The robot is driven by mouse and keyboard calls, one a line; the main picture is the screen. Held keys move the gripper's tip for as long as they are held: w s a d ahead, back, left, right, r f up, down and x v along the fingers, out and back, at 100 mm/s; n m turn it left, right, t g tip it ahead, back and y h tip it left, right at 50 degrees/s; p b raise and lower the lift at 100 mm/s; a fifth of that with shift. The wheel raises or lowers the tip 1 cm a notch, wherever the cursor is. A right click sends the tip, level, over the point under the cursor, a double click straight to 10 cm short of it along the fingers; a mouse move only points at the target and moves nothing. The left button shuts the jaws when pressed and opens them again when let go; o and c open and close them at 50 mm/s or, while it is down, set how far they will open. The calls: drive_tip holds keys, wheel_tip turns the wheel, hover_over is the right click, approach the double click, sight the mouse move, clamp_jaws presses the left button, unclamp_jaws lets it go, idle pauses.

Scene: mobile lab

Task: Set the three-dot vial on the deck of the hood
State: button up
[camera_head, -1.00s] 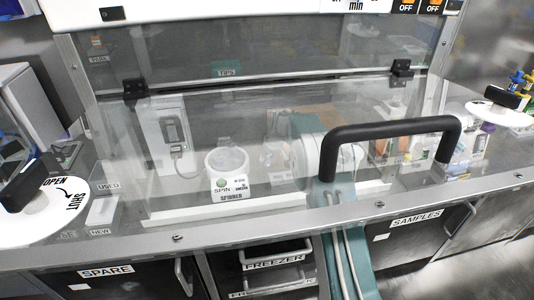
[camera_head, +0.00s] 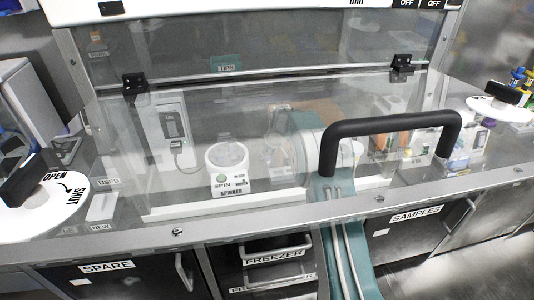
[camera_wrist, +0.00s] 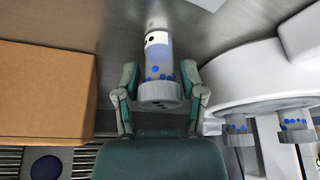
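In the wrist view, my gripper (camera_wrist: 160,82) has its two fingers on either side of a clear vial (camera_wrist: 158,55). The fingertips appear to press on the sides of its grey cap, which faces the camera and carries dark dots. The vial has blue marks near the cap and a white part with a black dot farther down. In the head view, my teal arm reaches in under the black handle; the gripper and vial are not clear there behind the glass. The hood (camera_head: 260,95) has a transparent front sash, and its pale deck (camera_head: 165,208) shows through it.
A cardboard box (camera_wrist: 45,92) stands left of the gripper, and a white machine holding small tubes (camera_wrist: 255,75) stands close on the right. The head view shows the spinner (camera_head: 226,165), a black handle (camera_head: 390,125), and a round OPEN/SHUT dial (camera_head: 45,215) at left.

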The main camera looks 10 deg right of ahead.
drive_tip(key=shift+o, duration=0.9)
